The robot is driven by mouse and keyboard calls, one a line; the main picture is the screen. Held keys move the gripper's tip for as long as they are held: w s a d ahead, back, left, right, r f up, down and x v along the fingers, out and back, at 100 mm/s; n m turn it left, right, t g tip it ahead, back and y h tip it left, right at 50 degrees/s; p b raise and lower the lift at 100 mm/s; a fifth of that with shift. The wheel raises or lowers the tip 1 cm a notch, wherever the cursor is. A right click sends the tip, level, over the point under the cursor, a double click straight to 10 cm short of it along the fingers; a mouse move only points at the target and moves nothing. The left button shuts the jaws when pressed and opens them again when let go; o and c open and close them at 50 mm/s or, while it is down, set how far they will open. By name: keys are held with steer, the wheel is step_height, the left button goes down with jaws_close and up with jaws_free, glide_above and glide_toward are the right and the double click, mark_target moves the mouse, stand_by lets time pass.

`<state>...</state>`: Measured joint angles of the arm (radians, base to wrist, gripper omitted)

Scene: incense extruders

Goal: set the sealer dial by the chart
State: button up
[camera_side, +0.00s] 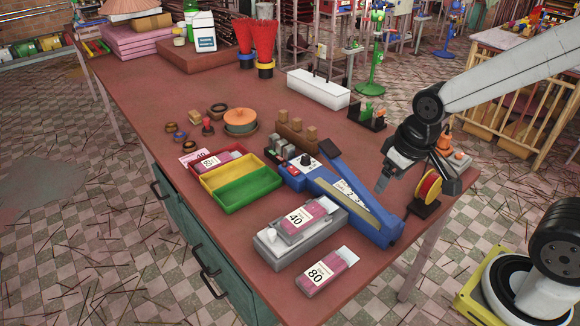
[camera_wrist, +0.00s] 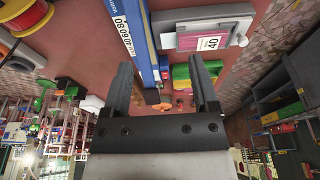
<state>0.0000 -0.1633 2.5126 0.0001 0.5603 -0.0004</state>
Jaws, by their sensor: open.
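The blue sealer (camera_side: 345,203) lies lengthwise on the brown table. Its small dark dial (camera_side: 305,160) is at the far left end; I cannot read its setting. A white printed label (camera_side: 351,191) lies on its top. In the wrist view the blue body (camera_wrist: 147,60) shows beside a label (camera_wrist: 124,32) with 40, 60 and 80. A pink packet marked 40 (camera_side: 311,216) lies on a grey box (camera_side: 270,247), and one marked 80 (camera_side: 326,272) lies on the table. My gripper (camera_side: 383,184) is open and empty above the sealer's right side; its fingers (camera_wrist: 161,65) are apart.
Red, yellow and green trays (camera_side: 235,182) stand left of the sealer, with a packet in the red one. Wooden blocks (camera_side: 297,131) stand behind it. A red-and-yellow spool (camera_side: 428,186) stands to its right. The table's front left is clear.

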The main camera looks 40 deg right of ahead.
steer(key=w+d+r+n, duration=0.2)
steer(key=w+d, duration=0.1)
steer(key=w, duration=1.3)
steer(key=n+t+y, duration=0.2)
steer(key=n, duration=0.1)
glide_above(307, 157)
steer(key=s+d, duration=0.1)
steer(key=s, duration=0.2)
step_height(307, 157, down, 11)
steer(key=shift+w+d+f, duration=0.1)
steer(key=shift+d, duration=0.1)
steer(key=shift+f, duration=0.15)
steer(key=shift+x, duration=3.75)
steer(key=shift+c, duration=0.2)
steer(key=shift+g, duration=0.3)
jaws_close()
